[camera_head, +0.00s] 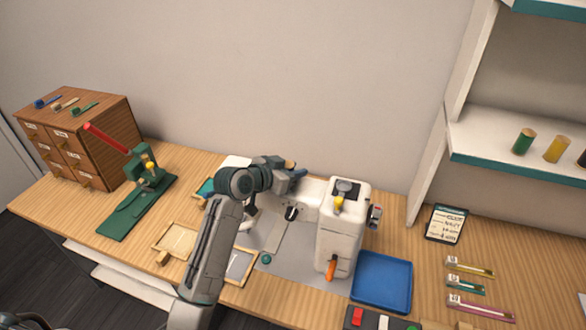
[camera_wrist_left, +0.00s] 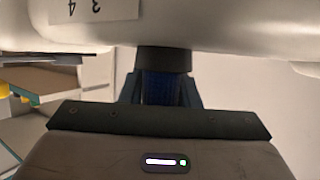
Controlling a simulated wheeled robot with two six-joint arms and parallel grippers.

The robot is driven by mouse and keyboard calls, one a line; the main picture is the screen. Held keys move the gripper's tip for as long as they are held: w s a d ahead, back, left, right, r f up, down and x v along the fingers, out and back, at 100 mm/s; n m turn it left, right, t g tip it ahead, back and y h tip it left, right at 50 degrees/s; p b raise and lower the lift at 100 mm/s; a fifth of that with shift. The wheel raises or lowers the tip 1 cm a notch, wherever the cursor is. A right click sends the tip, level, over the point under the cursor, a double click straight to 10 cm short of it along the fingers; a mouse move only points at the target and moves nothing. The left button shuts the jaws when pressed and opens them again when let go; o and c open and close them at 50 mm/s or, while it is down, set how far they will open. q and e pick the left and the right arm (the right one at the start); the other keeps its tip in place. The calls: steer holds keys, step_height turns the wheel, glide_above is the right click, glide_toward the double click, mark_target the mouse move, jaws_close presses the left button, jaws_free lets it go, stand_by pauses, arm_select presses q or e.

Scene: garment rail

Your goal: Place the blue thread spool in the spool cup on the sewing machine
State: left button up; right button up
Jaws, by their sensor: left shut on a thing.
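My left gripper (camera_head: 300,175) reaches in from the left over the white sewing machine (camera_head: 340,235), near its horizontal arm. In the left wrist view its fingers (camera_wrist_left: 160,90) are shut on the blue thread spool (camera_wrist_left: 162,88), a dark blue ribbed cylinder with a dark end. That end is close to the white machine body (camera_wrist_left: 200,20) in that view; whether they touch I cannot tell. In the head view the spool is mostly hidden by the gripper. I cannot clearly make out the spool cup. My right gripper is not in view.
A blue tray (camera_head: 382,282) lies right of the machine. A green press (camera_head: 145,200) with a red lever and a wooden drawer cabinet (camera_head: 85,135) stand left. Some bare table (camera_head: 405,245) shows right of the machine.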

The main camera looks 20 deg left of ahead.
arm_select(q)
steer(key=shift+f, duration=0.15)
steer(key=o, duration=1)
steer(key=shift+c, duration=0.2)
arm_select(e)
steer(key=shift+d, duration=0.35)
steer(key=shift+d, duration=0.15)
arm_select(q)
steer(key=shift+r, duration=0.25)
steer(key=shift+s+a, duration=0.25)
steer(key=b+v, duration=0.3)
steer(key=v, duration=0.8)
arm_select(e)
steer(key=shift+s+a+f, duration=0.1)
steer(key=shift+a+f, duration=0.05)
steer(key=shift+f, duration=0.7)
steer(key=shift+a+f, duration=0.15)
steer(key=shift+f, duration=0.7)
arm_select(q)
steer(key=shift+s, duration=0.15)
